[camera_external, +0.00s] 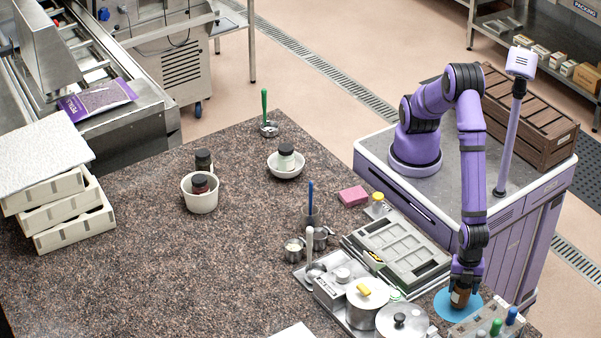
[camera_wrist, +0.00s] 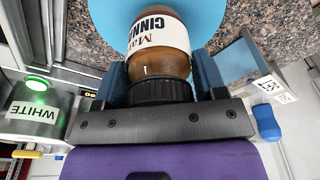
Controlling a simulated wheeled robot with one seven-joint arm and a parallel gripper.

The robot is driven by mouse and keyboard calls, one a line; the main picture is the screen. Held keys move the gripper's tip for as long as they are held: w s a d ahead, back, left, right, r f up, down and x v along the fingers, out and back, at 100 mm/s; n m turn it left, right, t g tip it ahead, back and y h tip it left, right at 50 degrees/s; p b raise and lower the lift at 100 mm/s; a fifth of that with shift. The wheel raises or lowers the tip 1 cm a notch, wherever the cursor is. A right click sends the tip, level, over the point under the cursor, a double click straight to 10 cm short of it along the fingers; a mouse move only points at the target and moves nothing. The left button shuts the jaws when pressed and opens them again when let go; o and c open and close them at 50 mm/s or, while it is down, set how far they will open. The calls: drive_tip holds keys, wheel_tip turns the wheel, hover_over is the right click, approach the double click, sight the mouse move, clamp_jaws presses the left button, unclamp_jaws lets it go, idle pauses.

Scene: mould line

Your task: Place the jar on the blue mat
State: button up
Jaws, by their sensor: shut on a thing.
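The jar (camera_external: 460,297) is brown with a dark lid and a white label. In the wrist view the jar (camera_wrist: 158,42) has a label reading partly "CINN". My gripper (camera_external: 466,283) is shut on the jar near its lid, pointing down. The blue mat (camera_external: 442,306) is a round disc on the counter at the lower right. It also shows beyond the jar in the wrist view (camera_wrist: 205,15). The jar is upright over the mat; I cannot tell whether its base touches the mat.
Other jars sit in a white pot (camera_external: 200,197) and a white bowl (camera_external: 286,168). The counter's left middle is clear.

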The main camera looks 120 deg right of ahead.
drive_tip(key=shift+f, duration=0.3)
drive_tip(key=shift+f, duration=0.15)
drive_tip(key=o, duration=1.1)
